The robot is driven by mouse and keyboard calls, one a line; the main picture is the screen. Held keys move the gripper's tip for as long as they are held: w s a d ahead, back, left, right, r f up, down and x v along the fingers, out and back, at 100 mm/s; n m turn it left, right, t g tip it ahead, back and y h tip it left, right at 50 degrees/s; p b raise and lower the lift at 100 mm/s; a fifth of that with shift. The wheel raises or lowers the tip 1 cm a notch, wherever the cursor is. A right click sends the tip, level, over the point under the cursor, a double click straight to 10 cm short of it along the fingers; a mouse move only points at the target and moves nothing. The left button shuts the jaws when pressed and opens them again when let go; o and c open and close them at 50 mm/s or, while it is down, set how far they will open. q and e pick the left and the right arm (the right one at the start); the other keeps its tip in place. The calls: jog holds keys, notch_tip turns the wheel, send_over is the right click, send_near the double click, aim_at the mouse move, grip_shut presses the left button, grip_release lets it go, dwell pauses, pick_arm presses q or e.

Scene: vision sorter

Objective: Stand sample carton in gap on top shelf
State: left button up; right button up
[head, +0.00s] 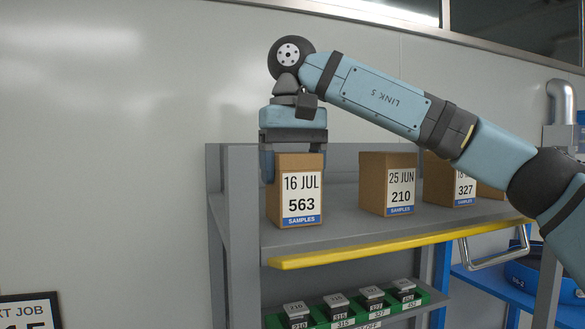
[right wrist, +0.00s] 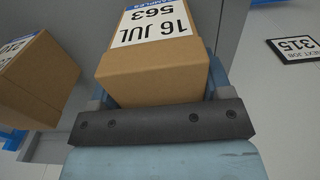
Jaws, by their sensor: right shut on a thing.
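The sample carton (head: 301,205), a brown box labelled "16 JUL 563 SAMPLES", is upright at the left end of the top shelf (head: 343,205). My right gripper (head: 294,164) is above it, pointing down, with its fingers shut on the carton's sides near the top. The carton's base looks at shelf level; whether it touches is hard to tell. In the right wrist view the carton (right wrist: 155,70) sits between the fingers, label visible. To its right in the head view stands carton 210 (head: 387,185), then carton 327 (head: 463,190), with a clear space between 563 and 210. My left gripper is not in view.
A yellow lip (head: 400,244) runs along the shelf front. A grey post (head: 243,200) stands close left of carton 563. Another carton (head: 489,192) is partly hidden behind my right arm. Below, a green rack (head: 365,318) holds several small labelled blocks. A job sign (head: 30,312) is at lower left.

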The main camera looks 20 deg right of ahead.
jog(key=shift+a, duration=0.1)
jog(key=o, duration=1.2)
notch_tip(320, 180, up, 12)
jog(key=shift+r, duration=0.1)
